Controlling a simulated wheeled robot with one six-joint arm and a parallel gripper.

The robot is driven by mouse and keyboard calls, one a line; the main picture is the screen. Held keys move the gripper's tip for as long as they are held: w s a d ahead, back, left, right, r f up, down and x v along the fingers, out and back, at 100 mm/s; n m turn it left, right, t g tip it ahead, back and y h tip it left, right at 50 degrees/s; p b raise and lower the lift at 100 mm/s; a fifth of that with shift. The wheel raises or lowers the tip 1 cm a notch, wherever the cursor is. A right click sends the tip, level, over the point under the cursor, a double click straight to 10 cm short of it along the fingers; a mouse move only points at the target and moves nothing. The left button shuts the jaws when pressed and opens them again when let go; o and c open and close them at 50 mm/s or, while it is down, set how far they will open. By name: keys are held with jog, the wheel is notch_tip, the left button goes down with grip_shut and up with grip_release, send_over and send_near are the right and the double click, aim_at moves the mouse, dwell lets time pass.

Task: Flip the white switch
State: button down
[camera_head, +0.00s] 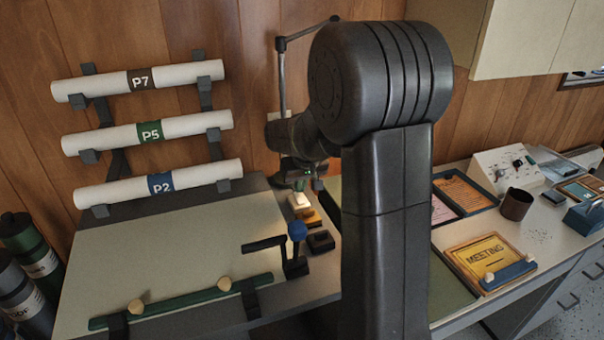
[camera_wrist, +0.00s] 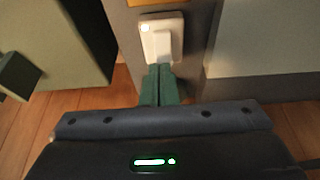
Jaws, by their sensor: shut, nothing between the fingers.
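The white switch (camera_wrist: 176,27) is a pale square block with a raised rocker or paddle and a small bright spot at its upper left in the wrist view. In the head view the white switch (camera_head: 299,201) sits at the desk's back, beside the drawing board. My gripper (camera_wrist: 160,72) has its two green fingers shut together and empty, with the tips at the rocker's lower end. Whether they touch it, I cannot tell. In the head view my gripper (camera_head: 297,184) is just above and behind the switch, partly hidden by my arm.
An orange block (camera_head: 311,217) and a dark block (camera_head: 321,241) sit in line in front of the switch. A blue-knobbed lever (camera_head: 297,231) stands close by. The drawing board (camera_head: 170,250) is at left, with rolled plans (camera_head: 190,182) above. A mug (camera_head: 516,204) stands at right.

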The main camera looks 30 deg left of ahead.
jog(key=shift+f, duration=0.45)
jog(key=shift+a+r+p, duration=0.1)
jog(key=shift+r+p, duration=0.05)
jog(key=shift+p, duration=0.2)
